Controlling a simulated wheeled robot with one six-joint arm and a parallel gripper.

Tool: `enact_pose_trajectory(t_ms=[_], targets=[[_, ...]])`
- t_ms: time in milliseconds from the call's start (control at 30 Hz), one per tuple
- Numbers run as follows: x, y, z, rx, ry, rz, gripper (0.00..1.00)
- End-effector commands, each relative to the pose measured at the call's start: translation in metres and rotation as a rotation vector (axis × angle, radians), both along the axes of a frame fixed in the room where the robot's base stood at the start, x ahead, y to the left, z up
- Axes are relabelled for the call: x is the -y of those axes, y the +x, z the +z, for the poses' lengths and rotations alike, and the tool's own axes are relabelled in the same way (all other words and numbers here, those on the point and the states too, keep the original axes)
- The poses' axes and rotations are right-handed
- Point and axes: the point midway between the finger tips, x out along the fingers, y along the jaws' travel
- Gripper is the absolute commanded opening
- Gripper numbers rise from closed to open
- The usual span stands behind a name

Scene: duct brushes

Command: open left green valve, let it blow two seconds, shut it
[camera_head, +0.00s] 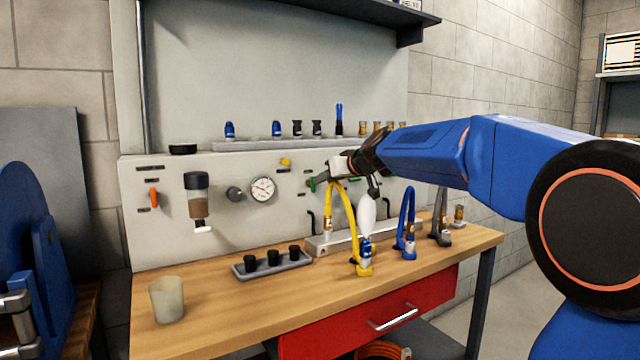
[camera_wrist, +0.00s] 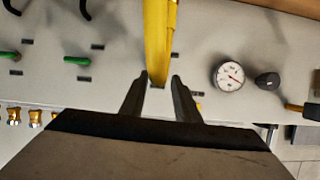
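The arched yellow hose (camera_head: 349,215) stands on the bench (camera_head: 225,300) under my gripper. A gauge (camera_head: 262,189) is left on the panel. A tray (camera_head: 272,264) and a cup (camera_head: 167,299) stand left.

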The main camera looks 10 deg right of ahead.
Motion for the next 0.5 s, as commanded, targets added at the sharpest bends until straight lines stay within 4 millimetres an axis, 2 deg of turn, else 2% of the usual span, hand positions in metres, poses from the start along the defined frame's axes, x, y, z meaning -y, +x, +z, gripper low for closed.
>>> enact_pose_trajectory(t_ms=[300,500], targets=[[0.02,-0.056,0.025,0.002,-0.001,-0.003,0.29],[0.029,-0.081,0.035,0.001,0.0,-0.002,0.29]])
